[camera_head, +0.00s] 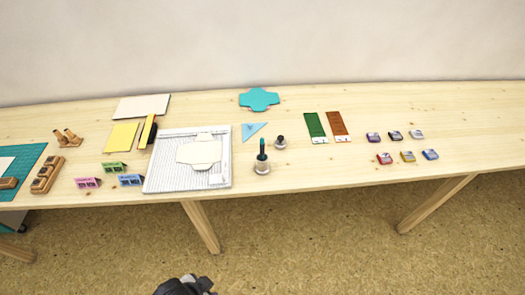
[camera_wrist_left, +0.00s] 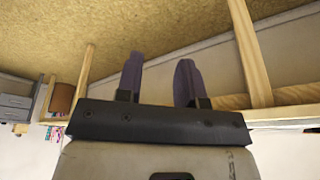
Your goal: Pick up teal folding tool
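A slim tool with a teal top and dark lower part (camera_head: 262,147) stands upright in a small round holder (camera_head: 262,168) near the table's front edge, right of the white board. A flat light-teal triangle (camera_head: 253,131) lies just behind it. I cannot tell for certain which is the folding tool. My left gripper (camera_wrist_left: 158,80) is open and empty in the left wrist view, with its two dark fingers apart below table height. Neither teal piece shows in that view. My right gripper is not in view.
A white gridded board (camera_head: 153,178) with a white envelope shape lies left of the holder. A small dark-topped bottle (camera_head: 280,142) stands close to its right. A teal envelope shape (camera_head: 259,99) lies behind. Several inkpads (camera_head: 408,156) sit right. The table's right end is clear.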

